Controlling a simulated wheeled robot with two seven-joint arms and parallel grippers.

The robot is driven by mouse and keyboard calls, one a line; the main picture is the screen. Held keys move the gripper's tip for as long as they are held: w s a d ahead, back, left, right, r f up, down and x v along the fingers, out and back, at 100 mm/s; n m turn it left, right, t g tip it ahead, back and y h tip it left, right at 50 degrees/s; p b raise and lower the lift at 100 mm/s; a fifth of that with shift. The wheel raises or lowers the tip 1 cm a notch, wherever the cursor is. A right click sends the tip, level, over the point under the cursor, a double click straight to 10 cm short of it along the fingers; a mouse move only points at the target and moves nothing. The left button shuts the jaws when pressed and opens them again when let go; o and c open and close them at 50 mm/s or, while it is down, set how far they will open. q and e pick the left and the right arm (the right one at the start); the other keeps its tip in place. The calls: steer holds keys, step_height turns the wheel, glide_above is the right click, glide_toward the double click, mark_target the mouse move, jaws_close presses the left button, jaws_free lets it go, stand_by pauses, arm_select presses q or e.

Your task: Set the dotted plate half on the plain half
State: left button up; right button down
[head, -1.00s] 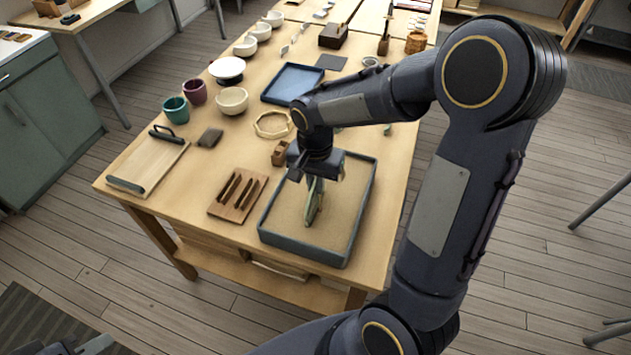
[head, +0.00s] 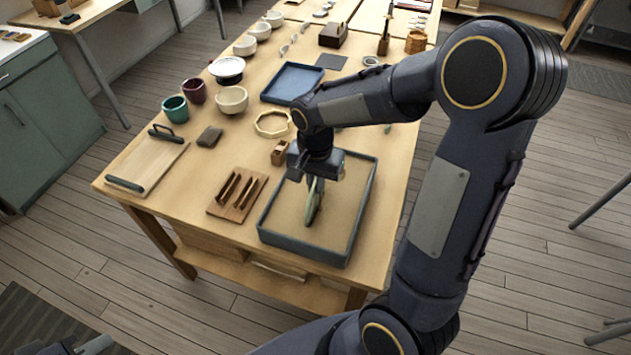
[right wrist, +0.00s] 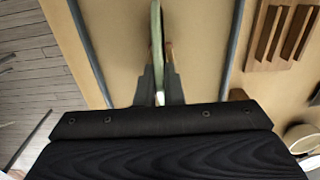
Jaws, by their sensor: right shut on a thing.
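A pale green plate half (head: 313,204) stands on edge, seen nearly edge-on, in or just above the sand tray (head: 351,241). My right gripper (head: 312,181) is over the tray and shut on its upper part. In the right wrist view the plate half (right wrist: 156,30) is a thin pale strip between the fingers of my right gripper (right wrist: 159,85). No dots show at this angle. I cannot make out a second, plain half apart from it. My left gripper (head: 92,346) is only partly in view at the bottom left, its jaws unclear.
A slotted wooden rack (head: 238,194) stands left of the tray, with a small wooden block (head: 279,153) behind. A blue tray (head: 292,83), an octagonal ring (head: 272,124), bowls (head: 231,99) and cups (head: 175,109) stand further back. The table's front edge is close.

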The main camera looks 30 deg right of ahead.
steer(key=shift+f, duration=0.1)
stand_by(0.7)
steer(key=c, duration=1)
jaws_free()
steer(key=shift+r+p, duration=2.25)
steer(key=shift+r, duration=0.75)
